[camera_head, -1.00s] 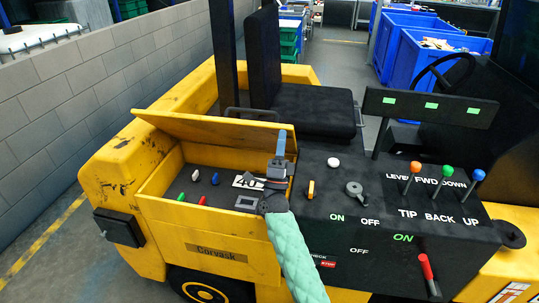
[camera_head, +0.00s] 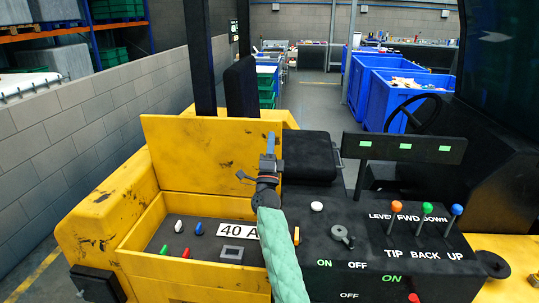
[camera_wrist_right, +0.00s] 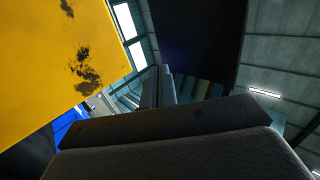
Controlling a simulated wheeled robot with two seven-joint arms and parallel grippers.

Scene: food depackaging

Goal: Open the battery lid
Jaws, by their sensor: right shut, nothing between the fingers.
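The yellow battery lid (camera_head: 205,152) stands roughly upright along the back edge of the yellow battery box (camera_head: 137,230), so the box is open. The lid's scuffed yellow face also fills the upper left of the right wrist view (camera_wrist_right: 60,60). My right gripper (camera_head: 268,143) is shut and empty, pointing up by the lid's right edge. Its narrow shut fingers show in the right wrist view (camera_wrist_right: 159,88). Whether it touches the lid is unclear. My left gripper is out of view.
Inside the box are coloured knobs (camera_head: 178,226), a grey square frame (camera_head: 231,254) and a "40 A" label (camera_head: 236,233). A black control panel (camera_head: 330,268) with levers lies to the right, a black seat (camera_head: 311,152) behind. A grey wall (camera_head: 60,140) runs along the left.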

